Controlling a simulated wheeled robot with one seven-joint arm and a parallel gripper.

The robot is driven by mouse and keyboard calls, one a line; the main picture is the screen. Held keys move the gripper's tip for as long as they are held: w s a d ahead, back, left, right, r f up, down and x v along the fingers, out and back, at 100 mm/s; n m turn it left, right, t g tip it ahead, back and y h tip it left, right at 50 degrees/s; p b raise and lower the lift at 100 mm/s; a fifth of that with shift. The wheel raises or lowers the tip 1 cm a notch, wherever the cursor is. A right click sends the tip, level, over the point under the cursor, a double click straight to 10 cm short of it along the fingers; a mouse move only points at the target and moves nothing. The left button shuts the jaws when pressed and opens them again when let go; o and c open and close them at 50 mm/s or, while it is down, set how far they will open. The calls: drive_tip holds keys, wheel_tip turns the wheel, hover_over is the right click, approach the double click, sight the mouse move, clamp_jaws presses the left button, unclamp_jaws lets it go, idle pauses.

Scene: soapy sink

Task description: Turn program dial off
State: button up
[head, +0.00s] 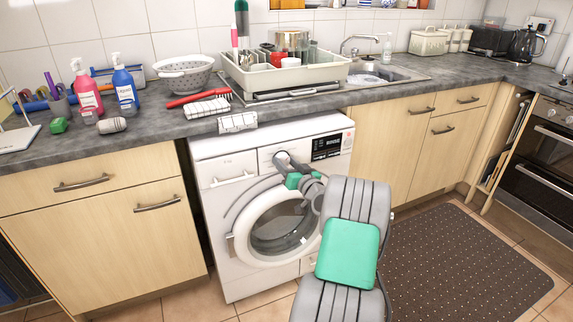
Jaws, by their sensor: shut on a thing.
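The white washing machine (216,203) stands under the counter, with its round door (272,226) closed. Its control panel runs along the top front, with a black lit display (326,147) on the right; its small text is hard to read. My gripper (282,160) is at the panel, just left of the display, shut on the program dial. My arm reaches in from the lower right, in front of part of the door.
A checked cloth (238,122) hangs over the counter edge above the machine. A red brush (198,97), a colander (184,75) and a dish rack (285,76) stand on the counter. A dark dotted mat (460,265) covers open floor at right.

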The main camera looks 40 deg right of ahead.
drive_tip(key=shift+f+n+b, duration=0.15)
drive_tip(key=shift+n+b, duration=0.25)
drive_tip(key=shift+b, duration=0.25)
drive_tip(key=n+b, duration=0.1)
drive_tip(key=b, duration=0.1)
drive_tip(key=n+b, duration=0.1)
drive_tip(key=b, duration=0.2)
drive_tip(key=shift+f+n, duration=0.2)
drive_tip(key=shift+n, duration=0.1)
drive_tip(key=n+b, duration=0.1)
drive_tip(key=b, duration=0.2)
drive_tip(key=shift+a+n, duration=0.1)
drive_tip(key=shift+n, duration=0.2)
drive_tip(key=n+b, duration=0.3)
drive_tip(key=b, duration=0.3)
drive_tip(key=shift+r+g, duration=0.2)
drive_tip(key=shift+g, duration=0.1)
drive_tip(key=shift+r+n+b, duration=0.2)
drive_tip(key=shift+n+b, duration=0.6)
drive_tip(key=shift+b, duration=0.05)
drive_tip(key=o, duration=1.4)
drive_tip(key=shift+c, duration=0.2)
